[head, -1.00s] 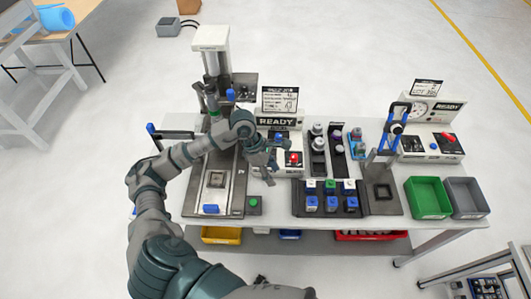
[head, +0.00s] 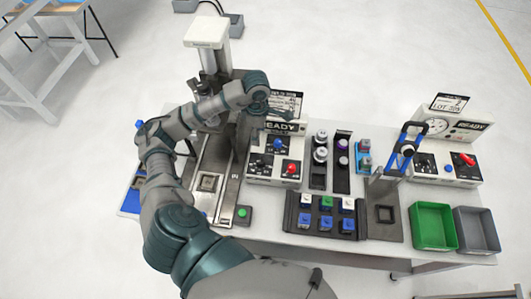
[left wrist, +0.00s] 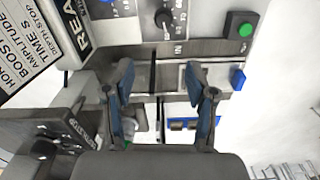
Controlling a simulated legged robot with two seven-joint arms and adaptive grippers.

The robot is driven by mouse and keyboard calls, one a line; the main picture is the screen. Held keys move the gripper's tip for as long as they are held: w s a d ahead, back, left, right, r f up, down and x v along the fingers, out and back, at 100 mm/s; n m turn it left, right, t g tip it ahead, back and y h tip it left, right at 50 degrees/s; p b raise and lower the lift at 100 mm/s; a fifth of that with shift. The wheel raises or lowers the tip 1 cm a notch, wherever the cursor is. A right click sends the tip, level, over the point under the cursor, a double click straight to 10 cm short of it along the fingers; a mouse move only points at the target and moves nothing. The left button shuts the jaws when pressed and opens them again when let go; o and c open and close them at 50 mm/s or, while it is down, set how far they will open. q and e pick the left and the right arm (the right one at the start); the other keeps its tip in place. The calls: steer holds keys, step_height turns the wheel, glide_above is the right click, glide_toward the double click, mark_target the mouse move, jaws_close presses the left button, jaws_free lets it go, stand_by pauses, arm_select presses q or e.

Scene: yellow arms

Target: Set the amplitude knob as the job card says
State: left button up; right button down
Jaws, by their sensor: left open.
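The job card (head: 287,101) stands above the READY display (head: 283,127) of the left machine. Its words, including AMPLITUDE, show in part in the left wrist view (left wrist: 30,40). Below the display, the control panel (head: 258,170) carries a blue control (head: 278,144) and a red one (head: 291,168). In the left wrist view a black knob with a white scale (left wrist: 165,19) shows at the top edge. I cannot tell which knob is the amplitude one. My left gripper (head: 278,108) is near the card and display, open and empty; its fingers (left wrist: 158,78) are apart, touching no knob. My right gripper is out of view.
The press column (head: 208,55) and its rail stand left of the panel. A green button box (head: 243,215) is at the front. Black racks (head: 326,222) with blocks, a second READY machine (head: 450,140), and green (head: 433,228) and grey bins stand to the right.

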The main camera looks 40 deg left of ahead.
arm_select(q)
step_height(320, 180, down, 2)
steer(key=f, duration=0.1)
steer(key=p, duration=0.2)
glide_above(261, 161)
steer(key=f, duration=0.9)
steer(key=shift+d, duration=0.35)
steer(key=f, duration=0.2)
steer(key=a+f, duration=0.1)
steer(key=f, duration=0.1)
steer(key=shift+s+a+f+p, duration=0.1)
steer(key=shift+a+f+p, duration=0.05)
steer(key=shift+f+p, duration=0.15)
steer(key=shift+a+f, duration=0.3)
steer(key=shift+d+r, duration=0.1)
steer(key=shift+d, duration=0.15)
steer(key=shift+c, duration=0.2)
steer(key=shift+d+r, duration=0.1)
steer(key=shift+d, duration=0.3)
steer(key=c, duration=0.8)
jaws_close()
steer(key=shift+a, duration=0.1)
